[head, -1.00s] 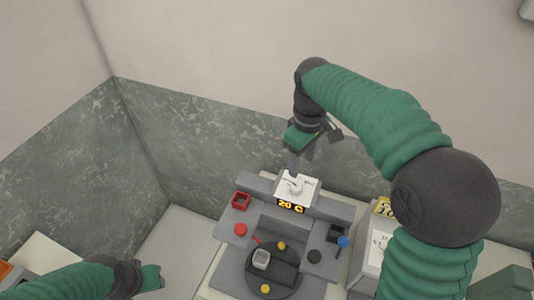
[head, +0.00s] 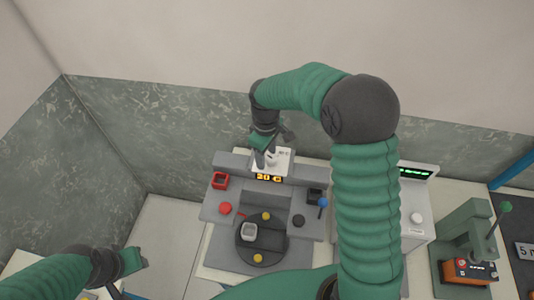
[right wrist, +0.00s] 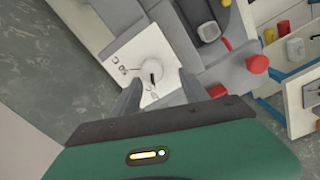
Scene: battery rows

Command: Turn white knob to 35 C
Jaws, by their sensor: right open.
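The white knob (right wrist: 150,74) sits on a white dial plate (right wrist: 126,50) with dark printed marks; a dark mark shows on the knob. In the head view the plate (head: 285,157) is at the back of a grey machine, above a display (head: 269,178) with orange digits, which look like 20 C. My right gripper (right wrist: 160,78) is open, its fingers on either side of the knob; I cannot tell whether they touch it. In the head view my right gripper (head: 263,154) partly covers the knob. My left gripper (head: 136,259) is low at the left, away from the plate.
The grey machine (head: 220,245) bears a red square holder (head: 220,181), a red button (head: 225,208), a blue-topped lever (head: 323,202) and a dark round turntable (head: 262,250). Another device with a green display (head: 415,172) stands at right. A wall is close behind.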

